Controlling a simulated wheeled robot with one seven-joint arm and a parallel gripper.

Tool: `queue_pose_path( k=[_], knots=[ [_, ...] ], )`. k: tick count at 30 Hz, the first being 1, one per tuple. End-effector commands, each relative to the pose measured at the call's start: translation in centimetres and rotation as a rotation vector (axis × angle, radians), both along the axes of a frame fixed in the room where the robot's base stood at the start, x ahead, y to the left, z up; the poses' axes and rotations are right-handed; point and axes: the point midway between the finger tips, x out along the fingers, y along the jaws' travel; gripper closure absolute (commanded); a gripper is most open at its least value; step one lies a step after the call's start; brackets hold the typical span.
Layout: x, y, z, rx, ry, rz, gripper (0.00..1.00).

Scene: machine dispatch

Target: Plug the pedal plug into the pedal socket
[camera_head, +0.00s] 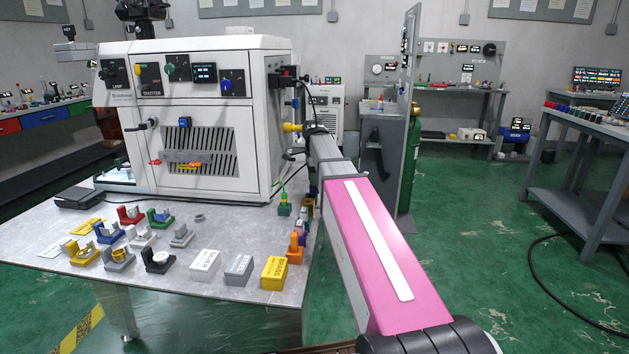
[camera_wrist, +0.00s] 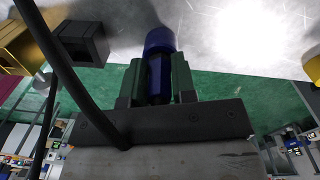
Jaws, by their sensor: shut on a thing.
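My gripper (camera_wrist: 158,72) has green fingers shut on a blue cylindrical thing in the wrist view, which looks like the pedal plug (camera_wrist: 159,40). Its far end faces a pale surface, and I cannot tell whether it touches. In the head view my arm reaches the right side of the white machine (camera_head: 265,150), and the fingers and the held thing are too small to make out. A yellow round fitting (camera_head: 292,127) shows on that side. In the wrist view a yellow block (camera_wrist: 22,45) and a dark square socket (camera_wrist: 82,42) stand left of the fingers. I cannot identify the pedal socket for certain.
A black cable (camera_wrist: 75,95) crosses the wrist view in front of my gripper. A flat black pedal-like box (camera_head: 78,197) lies at the table's left. Several coloured fixtures and labelled blocks (camera_head: 205,262) cover the table (camera_head: 200,290). A green gas cylinder (camera_head: 413,150) stands behind my arm.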

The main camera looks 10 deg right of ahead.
Motion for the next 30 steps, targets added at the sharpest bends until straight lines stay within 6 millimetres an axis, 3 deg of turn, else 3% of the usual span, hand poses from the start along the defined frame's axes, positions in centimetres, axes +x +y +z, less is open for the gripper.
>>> queue_pose_path(
  k=[30],
  knots=[
    [0.0, 0.0, 3.5, 0.0, -0.001, 0.0, 1.0]
  ],
)
